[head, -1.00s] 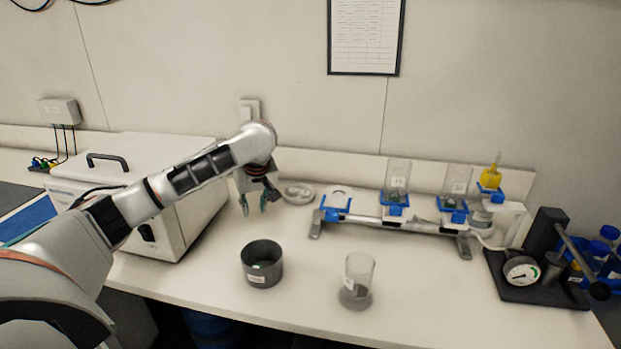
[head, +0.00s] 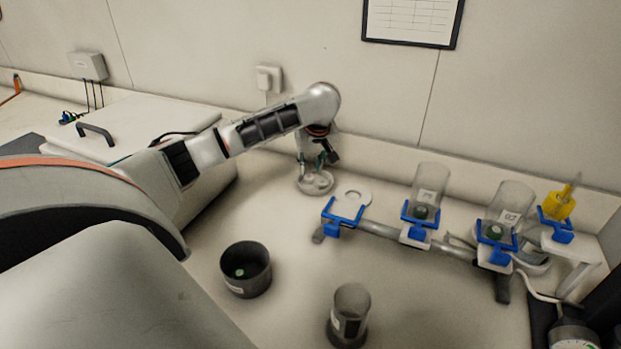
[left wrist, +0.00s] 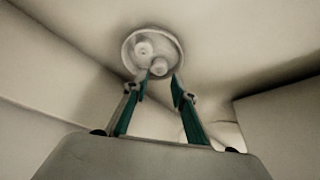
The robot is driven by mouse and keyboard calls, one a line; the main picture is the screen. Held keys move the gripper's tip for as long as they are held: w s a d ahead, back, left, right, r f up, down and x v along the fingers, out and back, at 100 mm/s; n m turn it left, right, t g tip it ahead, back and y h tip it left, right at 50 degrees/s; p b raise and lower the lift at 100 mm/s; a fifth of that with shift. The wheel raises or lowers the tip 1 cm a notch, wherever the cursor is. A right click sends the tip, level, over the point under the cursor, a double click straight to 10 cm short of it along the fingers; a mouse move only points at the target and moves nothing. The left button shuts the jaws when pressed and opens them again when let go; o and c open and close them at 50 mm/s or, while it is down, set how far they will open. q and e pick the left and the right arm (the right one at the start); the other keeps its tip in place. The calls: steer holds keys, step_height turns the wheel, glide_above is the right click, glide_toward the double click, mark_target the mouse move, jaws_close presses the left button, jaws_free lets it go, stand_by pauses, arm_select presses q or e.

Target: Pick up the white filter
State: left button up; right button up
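A round pale dish (head: 314,184) stands on the bench near the back wall. It also shows in the left wrist view (left wrist: 131,60), with two small round pale pieces (left wrist: 143,48) in it; I cannot tell for certain which, if either, is the white filter. My left gripper (head: 318,161) is just above the dish. In the left wrist view its two teal fingers (left wrist: 160,87) are apart with nothing held, their tips by the dish's near edge. My right gripper is not in view.
Right of the dish is a rack with blue clamps (head: 342,211), a pale ring (head: 352,195) and clear cylinders (head: 428,190). A dark pot (head: 246,270) and a clear cup (head: 350,310) stand in front. A white box (head: 130,120) is at left.

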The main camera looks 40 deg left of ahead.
mark_target(309, 175)
arm_select(q)
steer(key=x, duration=0.5)
steer(key=shift+w+a+r, duration=0.1)
steer(key=shift+w+a, duration=0.05)
steer(key=c, duration=0.3)
